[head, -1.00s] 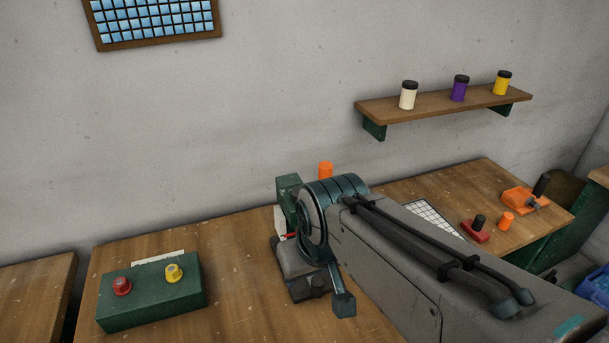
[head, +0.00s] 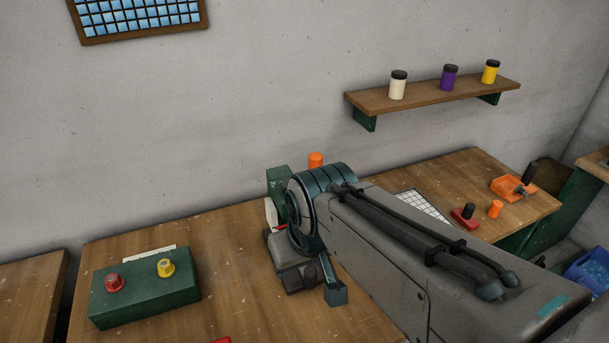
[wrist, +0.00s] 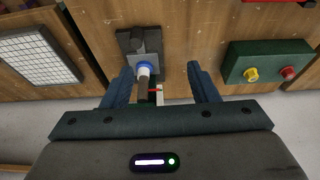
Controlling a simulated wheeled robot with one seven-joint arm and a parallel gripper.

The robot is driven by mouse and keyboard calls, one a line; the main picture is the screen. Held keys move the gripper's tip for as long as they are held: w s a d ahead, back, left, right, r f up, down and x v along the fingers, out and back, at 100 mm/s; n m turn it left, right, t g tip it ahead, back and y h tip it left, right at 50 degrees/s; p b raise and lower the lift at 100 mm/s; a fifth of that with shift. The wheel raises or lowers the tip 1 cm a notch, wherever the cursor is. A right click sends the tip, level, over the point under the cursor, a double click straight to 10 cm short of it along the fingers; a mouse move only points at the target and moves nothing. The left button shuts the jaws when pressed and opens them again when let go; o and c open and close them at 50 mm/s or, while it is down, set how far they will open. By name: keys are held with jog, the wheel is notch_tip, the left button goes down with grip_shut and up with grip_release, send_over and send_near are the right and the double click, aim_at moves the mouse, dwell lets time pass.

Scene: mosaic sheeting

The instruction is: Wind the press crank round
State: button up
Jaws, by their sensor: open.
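The press (wrist: 152,42) shows in the wrist view as a dark grey block with a blue ring and a dark rod below it. I cannot tell for sure which part is the crank.
A green box (head: 145,303) with red and yellow knobs stands on the bench, left of the press. A white grid sheet (head: 424,206), a red block (head: 465,217) and an orange tray (head: 511,189) lie to the right. A shelf (head: 430,98) holds three jars.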

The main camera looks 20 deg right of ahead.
jog(key=m+h+b, duration=0.1)
jog(key=m+h, duration=0.2)
jog(key=m, duration=0.6)
send_near(314, 157)
jog(key=shift+g, duration=0.4)
jog(key=x, duration=0.4)
jog(key=p+x, duration=0.1)
jog(key=x, duration=0.7)
jog(key=shift+w+d+f+p, duration=0.15)
jog(key=shift+w+p, duration=0.2)
jog(key=shift+w, duration=0.05)
